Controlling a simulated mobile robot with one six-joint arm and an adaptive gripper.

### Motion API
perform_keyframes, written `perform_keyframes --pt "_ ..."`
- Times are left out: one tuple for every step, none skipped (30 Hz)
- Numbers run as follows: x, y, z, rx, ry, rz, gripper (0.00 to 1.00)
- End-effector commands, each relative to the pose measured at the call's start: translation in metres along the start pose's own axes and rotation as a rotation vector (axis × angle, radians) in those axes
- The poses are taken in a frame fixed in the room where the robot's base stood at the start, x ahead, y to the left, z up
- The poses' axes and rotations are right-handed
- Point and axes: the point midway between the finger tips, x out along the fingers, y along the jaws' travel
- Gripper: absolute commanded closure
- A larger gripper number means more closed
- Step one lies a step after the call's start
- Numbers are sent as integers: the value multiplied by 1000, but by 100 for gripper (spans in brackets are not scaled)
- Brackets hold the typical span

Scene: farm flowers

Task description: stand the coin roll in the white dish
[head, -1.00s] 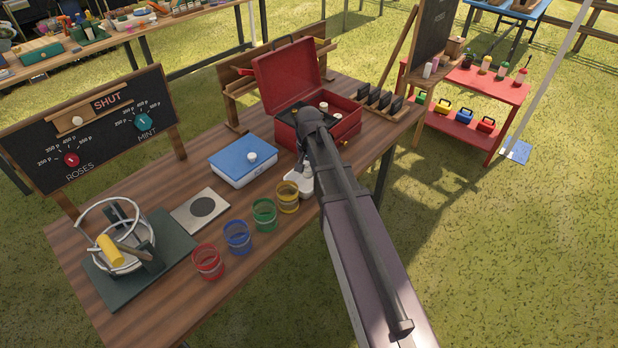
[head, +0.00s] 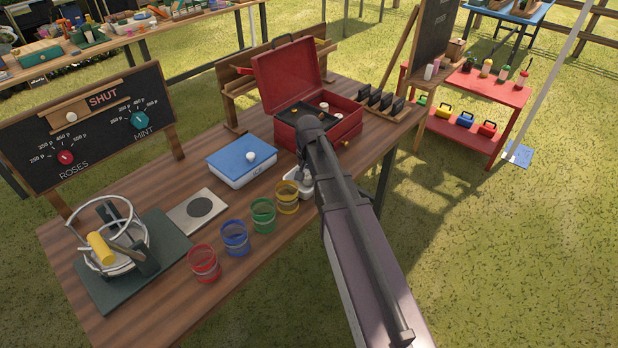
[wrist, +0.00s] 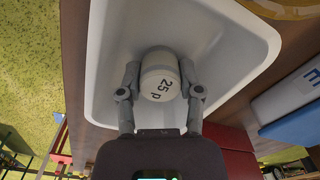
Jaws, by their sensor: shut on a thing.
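I cannot tell whether the roll touches the dish floor. In the head view the dish (head: 305,188) stands on the table beside the yellow cup, partly hidden by my arm. The roll and my fingers are not clearly visible there.
The open red cash box (head: 345,128) stands behind the dish. The yellow cup (head: 287,197), green cup (head: 263,216) and a blue-lidded white box (head: 242,163) stand to its left. The table's front edge is close to the dish.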

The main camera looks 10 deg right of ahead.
Motion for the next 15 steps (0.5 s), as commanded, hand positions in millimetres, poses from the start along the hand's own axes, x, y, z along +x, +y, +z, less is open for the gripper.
perform_keyframes --pt "2 0 0 0 0 0 50" --pt "1 0 0 0 0 0 41" --pt "1 0 0 0 0 0 29" --pt "1 0 0 0 0 0 20" --pt "1 0 0 0 0 0 19" --pt "1 0 0 0 0 0 19" --pt "1 0 0 0 0 0 19" --pt "1 0 0 0 0 0 19" --pt "1 0 0 0 0 0 19" --pt "1 0 0 0 0 0 19" --pt "1 0 0 0 0 0 19" --pt "1 0 0 0 0 0 19" --pt "1 0 0 0 0 0 19" --pt "1 0 0 0 0 0 19" --pt "1 0 0 0 0 0 19"
